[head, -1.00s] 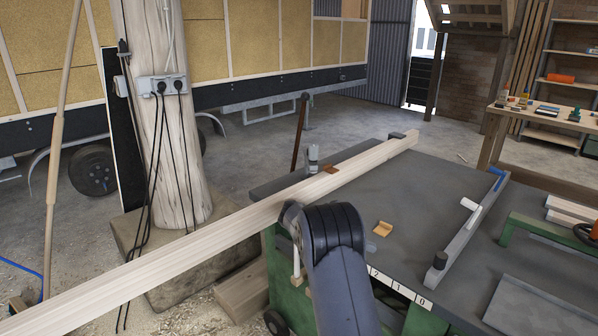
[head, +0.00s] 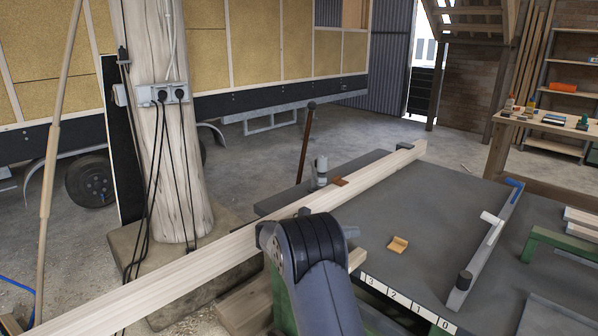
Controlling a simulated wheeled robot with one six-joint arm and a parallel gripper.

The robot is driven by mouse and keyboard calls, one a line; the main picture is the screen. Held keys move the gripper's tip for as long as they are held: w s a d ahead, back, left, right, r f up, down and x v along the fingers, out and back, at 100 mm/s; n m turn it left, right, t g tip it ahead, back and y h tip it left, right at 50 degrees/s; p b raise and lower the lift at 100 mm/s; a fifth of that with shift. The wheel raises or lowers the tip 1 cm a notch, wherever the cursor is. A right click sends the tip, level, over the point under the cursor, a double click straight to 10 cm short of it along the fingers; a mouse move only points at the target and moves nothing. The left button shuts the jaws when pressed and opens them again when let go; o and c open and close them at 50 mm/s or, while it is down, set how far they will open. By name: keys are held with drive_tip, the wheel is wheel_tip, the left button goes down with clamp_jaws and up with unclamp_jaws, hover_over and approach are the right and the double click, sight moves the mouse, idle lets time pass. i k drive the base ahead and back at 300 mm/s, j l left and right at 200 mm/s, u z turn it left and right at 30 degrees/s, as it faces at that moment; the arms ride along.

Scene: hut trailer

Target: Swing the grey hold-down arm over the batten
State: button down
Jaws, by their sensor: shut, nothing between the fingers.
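The pale batten (head: 228,250) lies slantwise from the lower left to the far edge of the dark grey bench (head: 420,215). A short light-grey post (head: 321,168) stands at its far side, with a small brown block (head: 339,182) against the batten's edge. A long grey bar (head: 488,240) lies on the bench's right part, clear of the batten, with a blue end, a white handle and a dark knob. I cannot tell surely which of these is the hold-down arm. My dark arm rises at bottom centre in front of the batten. My gripper is hidden behind it.
A brown lever (head: 307,138) with a dark knob leans up behind the batten. A small orange-tan piece (head: 398,244) lies on the bench. A thick wooden post (head: 165,130) with sockets and cables stands left. A green frame (head: 560,248) is at right.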

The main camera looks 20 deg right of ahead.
sight(321, 178)
drive_tip(key=i+j, duration=0.15)
drive_tip(key=i, duration=0.5)
drive_tip(key=i+j+u, duration=0.1)
drive_tip(key=i, duration=0.6)
drive_tip(key=j, duration=0.1)
